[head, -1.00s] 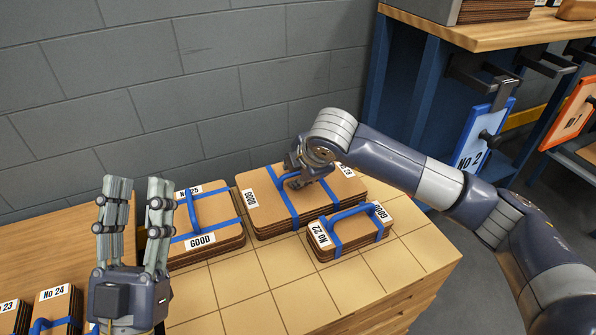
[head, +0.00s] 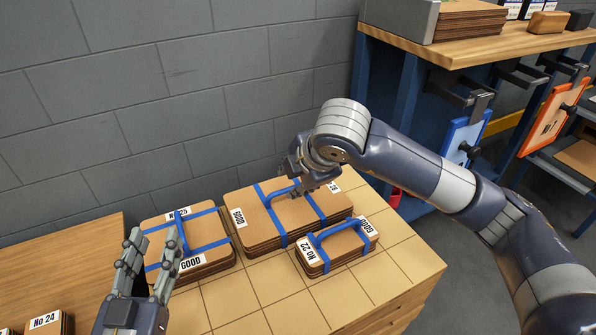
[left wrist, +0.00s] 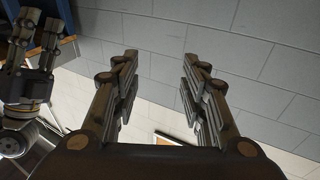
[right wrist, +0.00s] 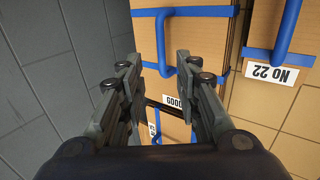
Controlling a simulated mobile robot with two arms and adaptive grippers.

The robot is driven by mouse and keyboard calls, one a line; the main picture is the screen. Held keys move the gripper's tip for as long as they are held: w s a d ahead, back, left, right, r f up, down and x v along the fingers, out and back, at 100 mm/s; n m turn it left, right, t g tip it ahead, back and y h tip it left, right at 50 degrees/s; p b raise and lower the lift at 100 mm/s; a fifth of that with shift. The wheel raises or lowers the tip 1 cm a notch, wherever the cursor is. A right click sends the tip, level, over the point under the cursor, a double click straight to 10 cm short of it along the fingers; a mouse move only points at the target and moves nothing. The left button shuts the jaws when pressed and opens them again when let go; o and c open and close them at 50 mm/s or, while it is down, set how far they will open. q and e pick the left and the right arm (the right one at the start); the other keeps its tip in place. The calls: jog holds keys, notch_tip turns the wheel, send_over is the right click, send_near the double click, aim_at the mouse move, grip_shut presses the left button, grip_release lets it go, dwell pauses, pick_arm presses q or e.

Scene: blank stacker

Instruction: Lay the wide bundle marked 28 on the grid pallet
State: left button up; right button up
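The wide bundle marked 28 (head: 262,217) is a broad brown stack with blue straps, a blue handle and a GOOD label. It lies flat on the tiled grid pallet (head: 390,270), between two other bundles. Its number label is partly hidden behind my right gripper. My right gripper (head: 302,187) is just above the bundle, by the handle. In the right wrist view its fingers (right wrist: 150,75) are apart with nothing between them, and the handle (right wrist: 165,45) shows beyond the tips. My left gripper (head: 155,245) is open and empty, raised at the left; its fingers are also apart in the left wrist view (left wrist: 158,75).
Bundle 25 (head: 205,238) lies left of the wide bundle and bundle 22 (head: 335,250) in front of it, both on the pallet. Bundle 24 (head: 50,322) is on the wooden surface at lower left. A grey wall stands behind. A blue-legged bench (head: 450,48) is at right.

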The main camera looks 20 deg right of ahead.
jog(key=s+a+n+g+y, duration=0.6)
jog(key=s+a+n+y, duration=0.25)
jog(key=s+a, duration=0.8)
jog(key=s+a+r+g+y, duration=0.1)
jog(key=s+a+r+y, duration=0.15)
jog(key=r+y, duration=0.4)
jog(key=s+a+r+g+y, duration=0.1)
jog(key=s+r+y, duration=0.2)
jog(key=r+y, duration=0.4)
jog(key=w+d+r+m+t+h, duration=0.1)
jog(key=w+d+m+t+h, duration=0.4)
jog(key=m+t, duration=0.5)
jog(key=w+d+r+m+t+h, duration=0.1)
jog(key=w+d+m+t+h, duration=0.35)
jog(key=d+m+t, duration=0.6)
pick_arm(q)
jog(key=shift+a+f+g, duration=0.1)
jog(key=shift+f+g, duration=0.2)
jog(key=shift+f, duration=0.5)
pick_arm(e)
jog(key=w+d+f+m+h, duration=0.1)
jog(key=d+f+m+h, duration=0.1)
jog(key=f+h, duration=0.3)
jog(key=w+d+f+m+g+h, duration=0.1)
jog(key=f+h, duration=0.4)
jog(key=f, duration=0.7)
jog(key=shift+d+f+m, duration=0.2)
jog(key=shift+d+m, duration=0.4)
jog(key=shift+m, duration=0.6)
